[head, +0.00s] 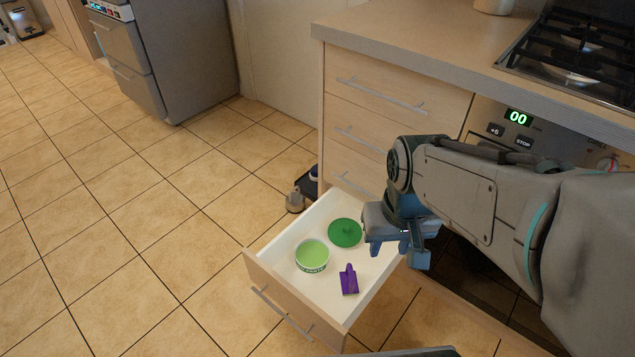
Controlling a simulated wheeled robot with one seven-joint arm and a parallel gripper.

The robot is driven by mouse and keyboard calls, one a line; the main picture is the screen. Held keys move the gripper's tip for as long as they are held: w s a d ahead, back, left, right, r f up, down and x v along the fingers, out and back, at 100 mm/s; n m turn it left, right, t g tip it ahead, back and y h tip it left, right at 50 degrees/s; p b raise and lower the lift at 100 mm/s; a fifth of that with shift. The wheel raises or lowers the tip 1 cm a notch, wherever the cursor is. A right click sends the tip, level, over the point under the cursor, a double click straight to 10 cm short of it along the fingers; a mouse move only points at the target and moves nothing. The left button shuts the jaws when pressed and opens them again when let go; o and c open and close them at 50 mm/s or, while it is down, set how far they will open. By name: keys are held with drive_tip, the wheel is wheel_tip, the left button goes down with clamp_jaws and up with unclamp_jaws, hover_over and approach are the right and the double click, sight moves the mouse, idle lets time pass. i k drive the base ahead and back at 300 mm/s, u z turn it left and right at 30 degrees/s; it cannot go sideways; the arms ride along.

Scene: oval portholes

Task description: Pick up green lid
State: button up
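The green lid (345,232) is a dark green disc with a small knob. It lies in the open bottom drawer (262,262), towards the back of it. My gripper (398,252) points down to the right of the lid, over the drawer's right side. Its blue fingers look apart with nothing visible between them. It does not appear to touch the lid. The lid is in full view.
A light green bowl (312,256) stands left of and in front of the lid. A purple handled tool (349,280) lies in front of the lid. The oven (535,150) and counter (420,45) are close behind my arm. Tiled floor is free at left.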

sight(343, 232)
drive_tip(key=k, duration=1.15)
drive_tip(key=u, duration=0.65)
drive_tip(key=i, duration=1.25)
drive_tip(key=z, duration=0.6)
